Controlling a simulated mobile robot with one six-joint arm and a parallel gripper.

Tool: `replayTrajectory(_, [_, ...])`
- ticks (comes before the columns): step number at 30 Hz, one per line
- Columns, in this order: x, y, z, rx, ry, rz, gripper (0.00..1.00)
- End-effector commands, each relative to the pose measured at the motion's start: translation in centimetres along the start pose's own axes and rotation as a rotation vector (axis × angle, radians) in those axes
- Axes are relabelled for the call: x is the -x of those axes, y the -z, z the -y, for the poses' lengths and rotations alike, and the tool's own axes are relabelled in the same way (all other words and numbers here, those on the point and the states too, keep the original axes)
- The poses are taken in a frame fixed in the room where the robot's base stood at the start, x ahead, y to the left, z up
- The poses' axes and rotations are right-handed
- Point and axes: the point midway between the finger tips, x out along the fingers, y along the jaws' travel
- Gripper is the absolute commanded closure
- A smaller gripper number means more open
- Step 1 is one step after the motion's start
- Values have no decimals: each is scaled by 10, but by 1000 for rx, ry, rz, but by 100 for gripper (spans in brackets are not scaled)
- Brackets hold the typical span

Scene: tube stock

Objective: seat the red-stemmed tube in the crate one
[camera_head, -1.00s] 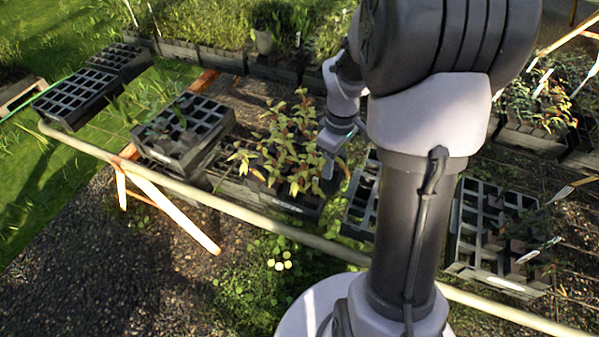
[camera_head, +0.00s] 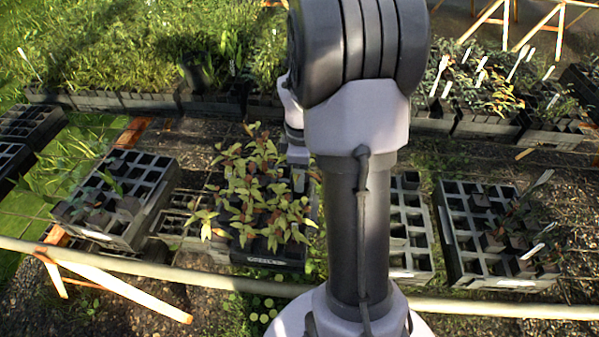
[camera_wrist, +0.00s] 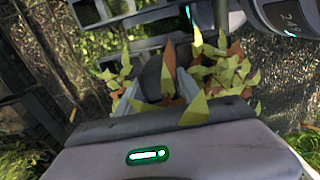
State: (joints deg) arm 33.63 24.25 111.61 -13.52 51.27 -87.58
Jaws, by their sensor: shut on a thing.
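In the wrist view my gripper (camera_wrist: 158,88) is shut on a plant tube, a dark pot (camera_wrist: 150,80) between the grey fingers. Yellow-green and orange leaves (camera_wrist: 195,105) crowd around the fingers and hide much of the pot and the stem. In the head view my arm hides the fingers and the held tube. A black crate (camera_head: 268,252) full of yellow-green, reddish plants stands just left of my arm. The lettering on its front is too small to read, and I cannot tell which crate is crate one.
A mostly empty celled crate (camera_head: 130,238) stands at left. Another (camera_head: 412,262) stands right of my arm, partly hidden, and a further one (camera_head: 500,282) at far right holds a few plants. A pale rail (camera_head: 140,272) crosses in front. Planted trays (camera_head: 150,102) line the back.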

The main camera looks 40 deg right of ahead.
Motion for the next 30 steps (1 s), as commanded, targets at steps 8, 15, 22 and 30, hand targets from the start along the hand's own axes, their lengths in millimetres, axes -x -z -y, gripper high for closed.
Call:
replayTrajectory(8, [-19,0,0,0,0,0,100])
replayTrajectory(15, [-20,0,0,0,0,0,100])
replayTrajectory(22, [-22,0,0,0,0,0,100])
replayTrajectory(30, [-22,-1,1,0,0,1,100])
